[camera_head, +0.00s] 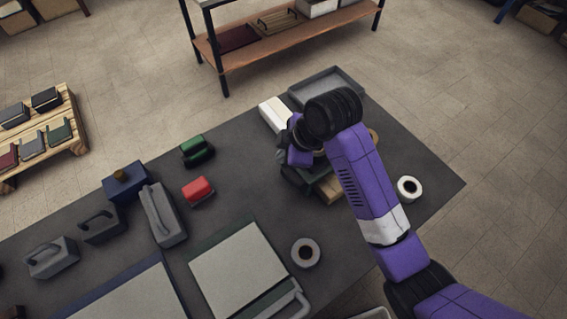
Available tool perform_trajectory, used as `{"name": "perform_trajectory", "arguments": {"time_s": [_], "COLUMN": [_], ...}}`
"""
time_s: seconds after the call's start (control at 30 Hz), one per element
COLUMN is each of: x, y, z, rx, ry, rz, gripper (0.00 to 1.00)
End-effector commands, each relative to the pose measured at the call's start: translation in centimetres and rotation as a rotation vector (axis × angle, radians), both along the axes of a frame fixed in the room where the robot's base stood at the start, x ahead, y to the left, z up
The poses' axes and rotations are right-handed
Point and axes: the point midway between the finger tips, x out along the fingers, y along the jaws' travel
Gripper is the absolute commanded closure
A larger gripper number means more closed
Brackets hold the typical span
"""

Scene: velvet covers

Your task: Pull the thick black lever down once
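My purple arm reaches in from the lower right over the dark work table (235,190). My gripper (299,172) is at the end of the wrist, low over the right part of the table, largely hidden by my own wrist. I cannot see whether its fingers are open or shut. A dark object and a wooden block (328,190) show beneath it; contact cannot be told. I cannot clearly single out a thick black lever. A dark grey device with a curved dark handle (101,222) stands at the left, well away from my gripper.
A long grey device (163,215), a blue block with a brass knob (125,183), green (197,151) and red (197,190) blocks stand left of my gripper. A pale-topped board (237,268) lies in front.

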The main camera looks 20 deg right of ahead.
Motion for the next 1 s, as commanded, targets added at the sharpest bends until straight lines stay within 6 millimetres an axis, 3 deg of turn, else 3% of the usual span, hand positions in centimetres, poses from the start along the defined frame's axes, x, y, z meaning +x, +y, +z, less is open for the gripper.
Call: {"name": "perform_trajectory", "arguments": {"time_s": [1.0], "x": [-0.7], "y": [-0.4], "z": [-1.9], "rx": [-0.006], "ry": [0.017], "rz": [-0.006], "gripper": [1.0]}}
